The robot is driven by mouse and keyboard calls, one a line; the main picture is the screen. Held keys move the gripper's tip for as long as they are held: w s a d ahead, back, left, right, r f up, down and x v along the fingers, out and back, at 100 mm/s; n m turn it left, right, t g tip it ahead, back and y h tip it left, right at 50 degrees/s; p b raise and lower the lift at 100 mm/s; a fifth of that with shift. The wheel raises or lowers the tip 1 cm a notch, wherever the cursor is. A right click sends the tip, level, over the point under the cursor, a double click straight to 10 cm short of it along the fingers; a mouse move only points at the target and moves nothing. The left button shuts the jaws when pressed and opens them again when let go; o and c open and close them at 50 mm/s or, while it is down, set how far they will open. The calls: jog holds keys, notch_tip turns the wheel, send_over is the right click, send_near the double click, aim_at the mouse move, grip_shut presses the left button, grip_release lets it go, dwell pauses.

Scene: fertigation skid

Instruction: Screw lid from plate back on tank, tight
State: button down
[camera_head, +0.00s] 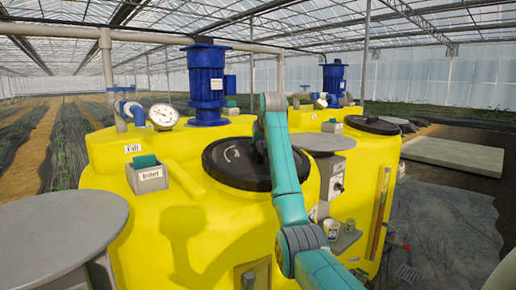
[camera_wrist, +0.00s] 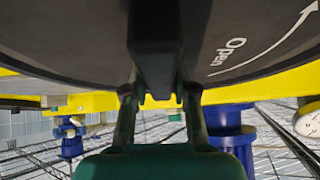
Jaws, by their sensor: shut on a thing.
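The black round lid (camera_head: 228,165) lies over the top of the front yellow tank (camera_head: 175,240), looking level. Whether its thread is fully engaged cannot be seen. In the wrist view the lid's dark underside-lit face (camera_wrist: 255,40) fills the top, with the word "Open" and a curved arrow. My gripper (camera_wrist: 160,92) is shut on the lid's raised grip bar (camera_wrist: 155,45). In the head view my teal arm reaches over the lid's right part and hides the gripper and most of the bar. Two bare grey round plates show, one at front left (camera_head: 60,235) and one right of the lid (camera_head: 322,143).
A blue motor (camera_head: 206,85) and a pressure gauge (camera_head: 163,116) stand behind the lid. A grey "Inlet" box (camera_head: 148,178) is to its left. A second tank with a black lid (camera_head: 372,125) is at right. A small cup (camera_head: 331,228) sits on a ledge.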

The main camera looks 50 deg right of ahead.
jog(key=shift+r, duration=0.1)
jog(key=c, duration=0.8)
grip_release()
jog(key=shift+c, duration=0.2)
jog(key=o, duration=0.3)
jog(key=shift+f, duration=0.2)
jog(key=shift+r, duration=0.1)
grip_shut()
